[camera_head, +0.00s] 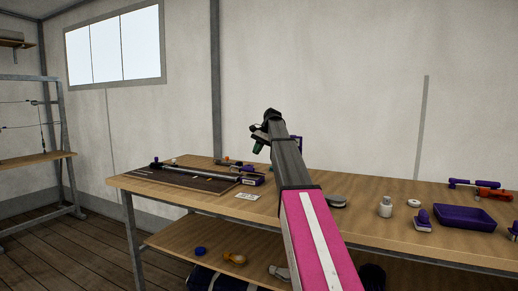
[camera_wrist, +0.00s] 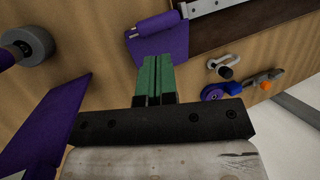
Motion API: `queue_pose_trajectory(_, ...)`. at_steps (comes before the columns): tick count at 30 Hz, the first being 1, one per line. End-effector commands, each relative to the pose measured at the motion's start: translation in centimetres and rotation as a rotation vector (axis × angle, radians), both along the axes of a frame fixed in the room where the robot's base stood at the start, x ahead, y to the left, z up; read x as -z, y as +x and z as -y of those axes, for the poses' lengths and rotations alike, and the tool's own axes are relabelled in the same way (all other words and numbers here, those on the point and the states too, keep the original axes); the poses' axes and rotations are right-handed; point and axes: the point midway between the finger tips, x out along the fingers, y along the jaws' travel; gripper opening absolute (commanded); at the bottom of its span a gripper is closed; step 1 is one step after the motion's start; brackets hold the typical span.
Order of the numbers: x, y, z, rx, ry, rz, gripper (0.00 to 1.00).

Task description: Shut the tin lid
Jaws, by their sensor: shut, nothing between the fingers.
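I cannot clearly tell the tin or its lid. A small purple block (camera_head: 252,180) lies on the bench left of my arm. In the wrist view a flat purple plate (camera_wrist: 160,46) with a purple cylinder along its edge lies just beyond my fingertips. A larger slanted purple panel (camera_wrist: 52,120) stands close at the left; it may be a raised lid, but I cannot be sure. My gripper (camera_wrist: 154,60) has its green fingers together with nothing between them. In the head view my gripper (camera_head: 258,148) is above the bench, pointing down.
The wooden bench (camera_head: 370,228) runs along the wall. A dark board (camera_head: 185,178) with a metal bar lies at left. A white bottle (camera_head: 385,207) and a purple tray (camera_head: 463,218) stand at right. A lower shelf (camera_head: 180,240) holds rolls. An orange-and-purple item (camera_wrist: 232,91) shows near an edge.

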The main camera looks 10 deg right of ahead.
Motion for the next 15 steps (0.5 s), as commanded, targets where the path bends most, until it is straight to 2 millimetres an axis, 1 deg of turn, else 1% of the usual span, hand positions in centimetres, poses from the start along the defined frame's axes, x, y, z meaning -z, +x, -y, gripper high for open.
queue_pose_trajectory(1, 0.5, -0.1, -0.3, 0.0, -0.001, -0.001, 0.0)
queue_pose_trajectory(15, 4.8, -0.2, -2.4, 0.0, -0.001, -0.001, 0.0)
